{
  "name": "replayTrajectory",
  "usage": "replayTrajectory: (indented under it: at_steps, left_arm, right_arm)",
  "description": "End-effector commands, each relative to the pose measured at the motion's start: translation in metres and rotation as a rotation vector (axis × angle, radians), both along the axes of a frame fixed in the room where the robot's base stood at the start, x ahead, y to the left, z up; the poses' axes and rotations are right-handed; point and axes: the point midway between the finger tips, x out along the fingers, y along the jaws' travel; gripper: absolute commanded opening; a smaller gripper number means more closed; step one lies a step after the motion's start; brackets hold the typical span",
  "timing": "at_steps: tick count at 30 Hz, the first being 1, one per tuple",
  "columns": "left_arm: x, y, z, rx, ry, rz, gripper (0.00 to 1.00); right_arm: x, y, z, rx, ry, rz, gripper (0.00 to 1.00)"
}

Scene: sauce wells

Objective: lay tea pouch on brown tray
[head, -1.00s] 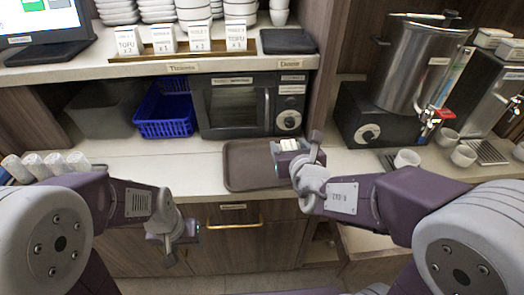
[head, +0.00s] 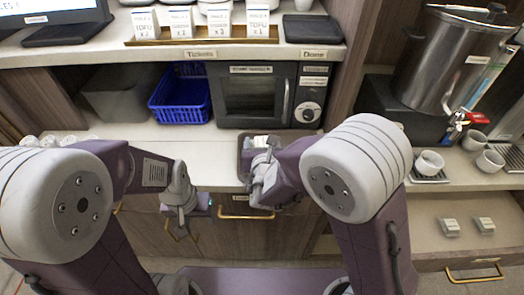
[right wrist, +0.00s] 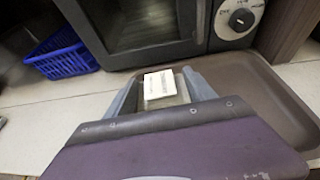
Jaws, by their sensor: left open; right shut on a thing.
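The tea pouch is a small pale packet (head: 262,141) between the fingers of my right gripper (head: 264,150), which is shut on it. In the right wrist view the pouch (right wrist: 160,84) shows a printed white face between the fingertips. The brown tray (head: 245,163) lies on the counter in front of the microwave; my right arm hides much of it. In the right wrist view the tray (right wrist: 255,90) is behind and right of the fingers. The gripper is over the tray area; I cannot tell whether the pouch touches it. My left gripper (head: 202,207) is open and empty, in front of the drawers.
A microwave (head: 255,95) and blue basket (head: 180,96) stand behind the counter. At the right, an open drawer (head: 440,250) holds two small packets (head: 449,227). Cups (head: 429,162) and a steel urn (head: 445,60) stand above it.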

Motion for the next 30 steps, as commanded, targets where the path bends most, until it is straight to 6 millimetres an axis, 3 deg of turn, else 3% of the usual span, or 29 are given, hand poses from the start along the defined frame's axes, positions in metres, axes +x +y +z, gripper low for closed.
replayTrajectory:
  at_steps: [2,9,30]
  left_arm:
    - [0.0,0.0,-0.001,0.0,0.0,0.0,0.55]
    - [0.0,0.0,-0.009,0.0,0.0,0.0,0.55]
    - [0.0,0.0,-0.024,0.0,0.0,0.0,0.55]
  right_arm:
    - [0.0,0.0,-0.003,0.0,0.0,-0.001,0.23]
    - [0.0,0.0,-0.04,-0.001,0.002,0.0,0.23]
    - [-0.001,-0.001,-0.054,-0.001,0.007,0.0,0.23]
